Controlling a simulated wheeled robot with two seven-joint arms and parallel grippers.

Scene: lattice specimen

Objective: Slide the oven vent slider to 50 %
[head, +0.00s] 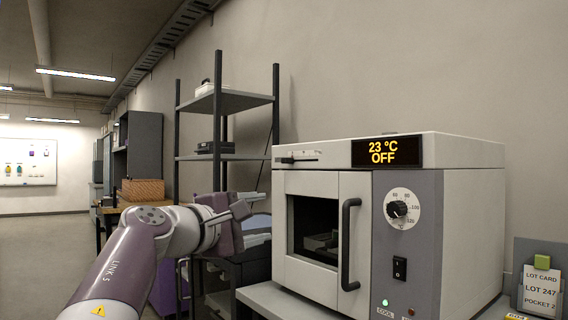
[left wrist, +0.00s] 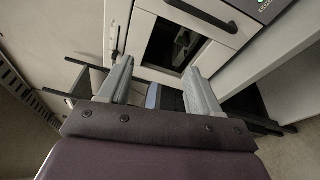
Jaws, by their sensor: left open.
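The oven (head: 325,249) is a pale box with a grey control panel. Its vent slider (head: 302,156) is a small horizontal strip on the upper left of the front, above the door. A small dark knob (head: 288,160) appears near the strip's left end; the scale is too small to read. My left gripper (head: 255,226) is open and empty, left of the oven and lower than the slider, apart from it. In the left wrist view its two fingers (left wrist: 157,68) are spread, with the oven front beyond them. My right gripper is not in view.
The door handle (head: 346,245) sticks out right of the door window. The display (head: 387,152) reads 23 °C OFF, above a dial (head: 402,209) and a switch (head: 399,268). A dark shelf rack (head: 277,120) stands behind my arm. A lot card (head: 541,291) stands at right.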

